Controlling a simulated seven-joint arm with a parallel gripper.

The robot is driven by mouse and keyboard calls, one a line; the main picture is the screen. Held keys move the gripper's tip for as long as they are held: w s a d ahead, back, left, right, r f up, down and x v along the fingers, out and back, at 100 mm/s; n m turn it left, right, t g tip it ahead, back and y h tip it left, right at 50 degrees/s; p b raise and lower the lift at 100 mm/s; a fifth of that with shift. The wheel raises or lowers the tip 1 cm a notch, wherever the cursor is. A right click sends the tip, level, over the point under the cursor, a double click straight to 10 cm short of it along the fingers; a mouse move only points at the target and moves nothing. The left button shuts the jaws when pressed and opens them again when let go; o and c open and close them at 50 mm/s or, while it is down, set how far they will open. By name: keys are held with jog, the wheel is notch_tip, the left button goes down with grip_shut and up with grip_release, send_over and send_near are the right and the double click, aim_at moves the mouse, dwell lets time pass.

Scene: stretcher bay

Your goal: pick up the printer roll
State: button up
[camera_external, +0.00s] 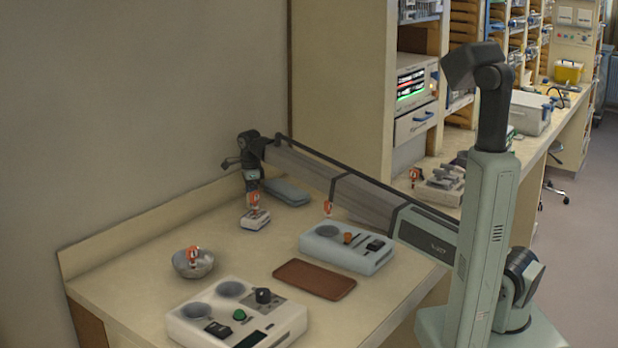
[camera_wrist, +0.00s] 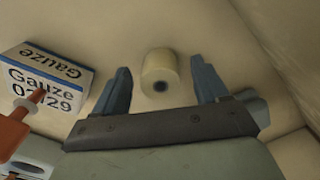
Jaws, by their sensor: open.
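The printer roll (camera_wrist: 160,68) is a short cream cylinder with a dark core hole, and shows in the wrist view between my two fingers. My gripper (camera_wrist: 160,76) is open, with a blue-grey finger on each side of the roll and a visible gap to each. Whether the fingers are down at the roll's height, I cannot tell. In the external view my gripper (camera_external: 251,184) points down over the far part of the counter, near the wall. I cannot make out the roll there.
A gauze box (camera_wrist: 48,78) stands left of the roll, with an orange-and-white item (camera_wrist: 18,125) in front. A blue-grey case (camera_external: 287,192) lies close to my gripper. A metal bowl (camera_external: 193,264), brown tray (camera_external: 314,279) and two control boxes (camera_external: 236,315) (camera_external: 346,246) are nearer.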

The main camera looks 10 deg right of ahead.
jog(key=shift+f, duration=0.3)
jog(key=c, duration=1.1)
jog(key=shift+c, duration=0.2)
jog(key=shift+r, duration=0.15)
